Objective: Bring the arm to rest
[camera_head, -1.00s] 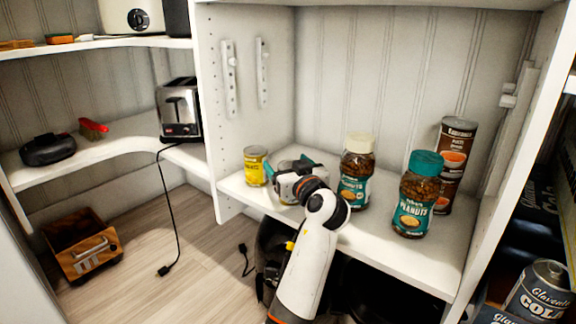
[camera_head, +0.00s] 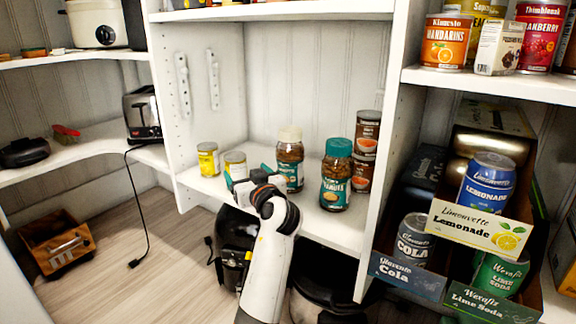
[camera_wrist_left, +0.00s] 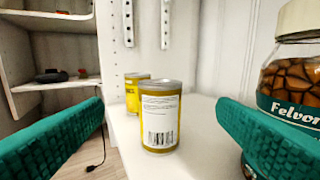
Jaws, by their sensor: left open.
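My left arm reaches up from the bottom of the head view, and its gripper (camera_head: 251,176) is at the front of the middle shelf. In the left wrist view the two teal fingers (camera_wrist_left: 160,135) are wide apart with nothing between their tips. A yellow can (camera_wrist_left: 160,117) stands upright beyond them, apart from both fingers; it also shows in the head view (camera_head: 235,164). A second yellow can (camera_head: 208,159) stands to its left. A jar with a cream lid (camera_head: 290,160) stands just right of the gripper. My right gripper does not show.
A teal-lidded jar (camera_head: 336,175) and stacked brown cans (camera_head: 365,150) stand farther right on the shelf (camera_head: 340,232). Drink boxes (camera_head: 405,275) fill the lower right. A toaster (camera_head: 142,115) and a wooden crate (camera_head: 58,243) are at the left. The floor (camera_head: 165,255) there is mostly clear.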

